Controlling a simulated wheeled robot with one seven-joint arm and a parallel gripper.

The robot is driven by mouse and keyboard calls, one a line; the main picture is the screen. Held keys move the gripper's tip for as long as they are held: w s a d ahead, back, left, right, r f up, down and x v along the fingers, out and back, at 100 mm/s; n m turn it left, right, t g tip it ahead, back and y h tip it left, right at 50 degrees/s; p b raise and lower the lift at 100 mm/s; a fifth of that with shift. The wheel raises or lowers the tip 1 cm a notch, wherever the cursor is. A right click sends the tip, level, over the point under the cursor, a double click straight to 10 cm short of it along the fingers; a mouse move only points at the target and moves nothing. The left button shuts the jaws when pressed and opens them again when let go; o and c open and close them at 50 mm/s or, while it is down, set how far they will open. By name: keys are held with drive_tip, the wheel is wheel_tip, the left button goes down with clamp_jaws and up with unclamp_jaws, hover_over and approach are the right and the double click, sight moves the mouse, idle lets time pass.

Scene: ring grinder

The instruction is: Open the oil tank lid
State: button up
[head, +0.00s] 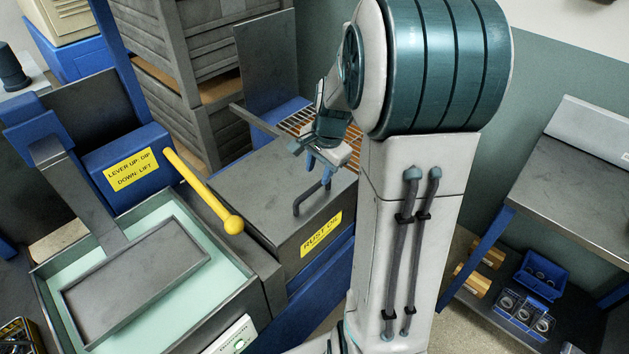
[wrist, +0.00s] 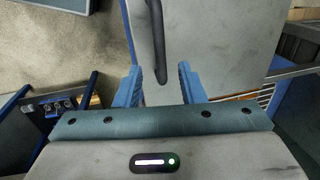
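The oil tank lid (head: 255,185) is a flat dark grey cover, lying shut on the tank marked "RUST OIL" (head: 321,234). Its dark bar handle (head: 297,206) stands near the label side. In the wrist view the handle (wrist: 157,40) runs from the top edge down between the finger tips, with the grey lid (wrist: 215,45) behind it. My gripper (head: 321,164) is open above the lid, close to the handle. Its two blue fingers (wrist: 158,75) stand apart on either side of the handle's near end. I cannot tell whether either finger touches it.
Left of the tank is an open basin (head: 195,311) of pale green liquid with a grey tray. A yellow lever (head: 200,186) with a ball end reaches near the lid's left side. An orange wire rack (head: 298,122) lies behind. A grey table (head: 575,190) stands right.

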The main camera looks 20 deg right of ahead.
sight(314, 187)
drive_tip(key=f, duration=0.3)
drive_tip(key=w+f, duration=0.1)
drive_tip(key=f, duration=0.1)
drive_tip(key=shift+a+f, duration=0.2)
drive_tip(key=shift+f, duration=0.1)
drive_tip(key=shift+c, duration=0.4)
clamp_jaws()
